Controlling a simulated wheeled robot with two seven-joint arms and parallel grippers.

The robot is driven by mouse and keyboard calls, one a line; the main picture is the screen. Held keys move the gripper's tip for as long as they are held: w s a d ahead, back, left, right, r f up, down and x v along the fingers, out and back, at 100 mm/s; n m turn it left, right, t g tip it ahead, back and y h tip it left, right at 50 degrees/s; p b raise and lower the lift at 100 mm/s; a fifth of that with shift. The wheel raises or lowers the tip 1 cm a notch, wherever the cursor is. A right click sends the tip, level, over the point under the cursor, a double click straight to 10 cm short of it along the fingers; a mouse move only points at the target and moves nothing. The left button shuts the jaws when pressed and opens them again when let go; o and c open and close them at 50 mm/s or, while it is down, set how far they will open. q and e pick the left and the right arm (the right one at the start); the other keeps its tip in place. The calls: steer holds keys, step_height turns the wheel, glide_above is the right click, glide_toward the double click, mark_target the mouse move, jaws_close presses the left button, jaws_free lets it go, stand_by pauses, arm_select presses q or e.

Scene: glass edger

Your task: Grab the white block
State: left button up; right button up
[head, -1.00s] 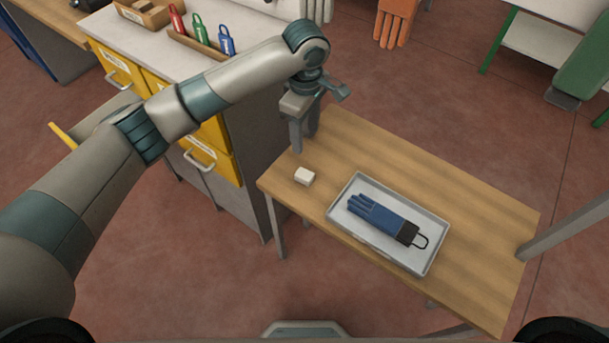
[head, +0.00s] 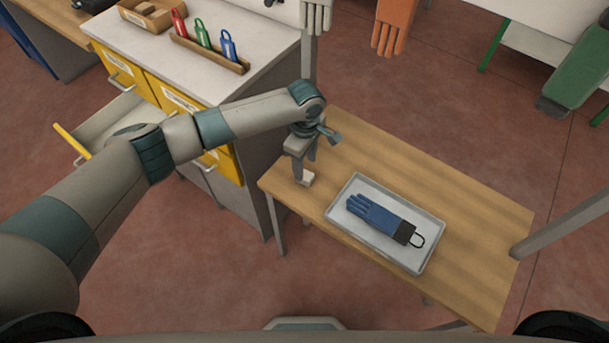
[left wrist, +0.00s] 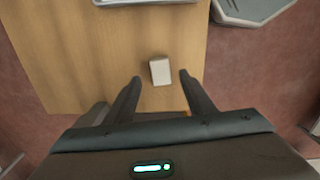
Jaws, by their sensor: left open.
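The white block (head: 308,179) lies on the wooden table near its left corner, partly hidden by my gripper in the head view. My left gripper (head: 303,176) points down over the block with its fingers apart. In the left wrist view the white block (left wrist: 160,72) shows between and slightly beyond the two open fingertips (left wrist: 160,77), touching neither as far as I can see. My right gripper is not in view.
A grey tray (head: 430,258) with a blue glove (head: 378,217) lies on the wooden table (head: 470,205) right of the block. A cabinet (head: 258,160) with yellow drawers stands close at left, one drawer (head: 110,130) open. The table's far right is clear.

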mark_target(305, 174)
arm_select(q)
steer(key=shift+f+p, duration=0.4)
steer(key=shift+f, duration=0.15)
step_height(305, 174, down, 3)
steer(key=shift+a+f+p, duration=0.1)
steer(key=shift+p, duration=0.4)
steer(key=shift+f, duration=0.45)
steer(key=c, duration=1.1)
